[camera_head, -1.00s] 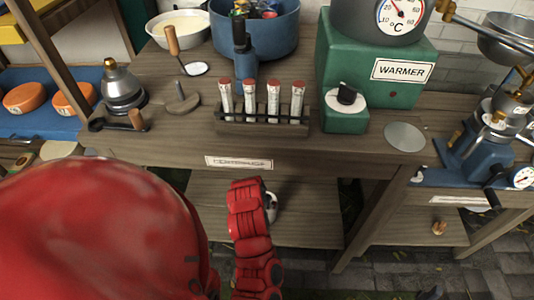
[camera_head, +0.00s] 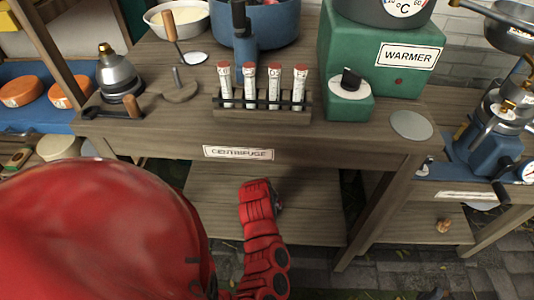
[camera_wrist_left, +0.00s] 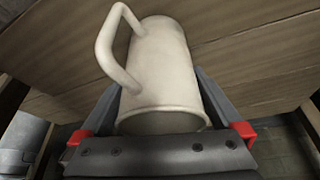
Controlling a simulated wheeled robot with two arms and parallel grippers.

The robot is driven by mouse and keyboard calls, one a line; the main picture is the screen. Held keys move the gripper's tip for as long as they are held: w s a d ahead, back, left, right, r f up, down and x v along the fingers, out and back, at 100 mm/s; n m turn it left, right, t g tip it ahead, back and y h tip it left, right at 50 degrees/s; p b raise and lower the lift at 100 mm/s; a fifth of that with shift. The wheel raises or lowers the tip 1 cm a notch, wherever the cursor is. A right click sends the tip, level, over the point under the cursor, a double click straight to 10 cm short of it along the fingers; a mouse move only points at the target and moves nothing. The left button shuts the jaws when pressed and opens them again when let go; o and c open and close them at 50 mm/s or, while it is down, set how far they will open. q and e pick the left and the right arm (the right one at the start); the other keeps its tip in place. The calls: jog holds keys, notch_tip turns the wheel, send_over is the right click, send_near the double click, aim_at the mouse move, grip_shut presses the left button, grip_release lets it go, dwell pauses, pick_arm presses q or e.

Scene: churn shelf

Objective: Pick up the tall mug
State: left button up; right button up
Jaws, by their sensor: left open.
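The tall mug (camera_wrist_left: 165,65) is cream-white with a large handle on its left side in the left wrist view. It lies between the two fingers of my left gripper (camera_wrist_left: 160,88), its open rim near the palm. The fingers are apart, one on each side of the mug; I cannot tell whether they touch it. In the head view my red left forearm reaches to the lower shelf under the bench and hides the mug and most of the gripper. My right gripper is not in view.
The bench (camera_head: 330,135) overhangs the lower shelf (camera_head: 215,205). On the bench stand a rack of red-capped tubes (camera_head: 262,105), a green warmer (camera_head: 375,60), a blue pot (camera_head: 275,32) and a metal flask (camera_head: 118,78). A bench leg (camera_head: 372,220) stands right of my arm.

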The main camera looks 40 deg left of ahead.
pick_arm(q)
jog(key=c, duration=1.3)
jog(key=shift+r, duration=0.1)
jog(key=shift+r+p, duration=0.3)
jog(key=shift+r, duration=0.2)
jog(key=s+d+r+p, duration=0.1)
jog(key=s+d, duration=0.2)
jog(key=s, duration=0.1)
jog(key=s+d+r+p, duration=0.1)
jog(key=s+d+p, duration=0.1)
jog(key=s+d, duration=0.1)
jog(key=s+d+r+p, duration=0.1)
jog(key=s+d+r, duration=0.1)
jog(key=s+d, duration=0.2)
jog(key=shift+s+d+p, duration=0.1)
jog(key=shift+s+p, duration=0.3)
jog(key=shift+s, duration=0.3)
jog(key=shift+w, duration=0.15)
